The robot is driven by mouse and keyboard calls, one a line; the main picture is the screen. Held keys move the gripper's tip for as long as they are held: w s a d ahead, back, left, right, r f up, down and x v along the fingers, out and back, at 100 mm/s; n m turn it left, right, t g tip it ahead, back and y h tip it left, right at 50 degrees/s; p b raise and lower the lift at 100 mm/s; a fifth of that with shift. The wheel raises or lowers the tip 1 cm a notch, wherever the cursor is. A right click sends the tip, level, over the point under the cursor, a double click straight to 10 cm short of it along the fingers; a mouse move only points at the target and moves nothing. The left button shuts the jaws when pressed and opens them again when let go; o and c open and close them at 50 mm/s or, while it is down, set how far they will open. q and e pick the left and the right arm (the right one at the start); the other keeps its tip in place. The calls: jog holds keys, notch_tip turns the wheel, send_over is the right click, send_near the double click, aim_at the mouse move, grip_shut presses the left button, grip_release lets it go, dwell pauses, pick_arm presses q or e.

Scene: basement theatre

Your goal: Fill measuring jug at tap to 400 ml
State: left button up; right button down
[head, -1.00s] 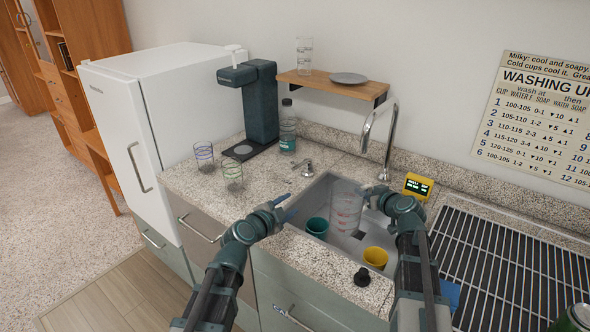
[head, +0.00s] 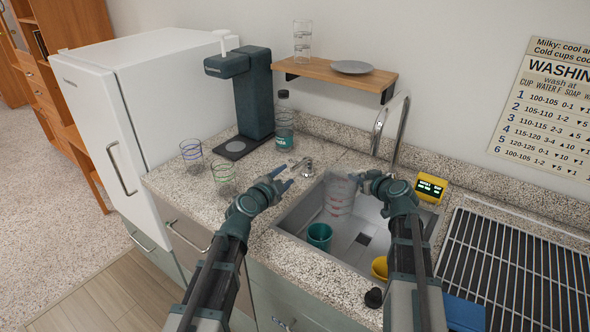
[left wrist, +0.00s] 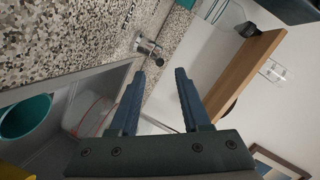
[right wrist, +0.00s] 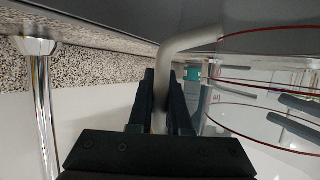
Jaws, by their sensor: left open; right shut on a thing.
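The clear measuring jug (head: 340,196) with red markings is in or just above the sink (head: 362,243), near the tap spout (head: 378,150). My right gripper (head: 360,182) is shut on its handle, a pale bent bar in the right wrist view (right wrist: 190,42). I cannot make out any water in the jug. The tap lever (head: 306,169) stands on the counter left of the sink. My left gripper (head: 287,178) is open and empty, close to the lever with a small gap. The lever also shows ahead of its fingers in the left wrist view (left wrist: 150,47).
A teal cup (head: 319,237) and a yellow cup (head: 380,268) are in the sink. Two glasses (head: 223,178) and a bottle (head: 284,122) stand on the left counter. A yellow display box (head: 431,188) and a drying rack (head: 510,270) are at the right.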

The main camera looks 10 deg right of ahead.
aim_at(292, 170)
pick_arm(q)
jog(key=b+x, duration=0.1)
jog(key=x, duration=0.7)
jog(key=shift+s, duration=0.1)
grip_shut()
dwell(1.2)
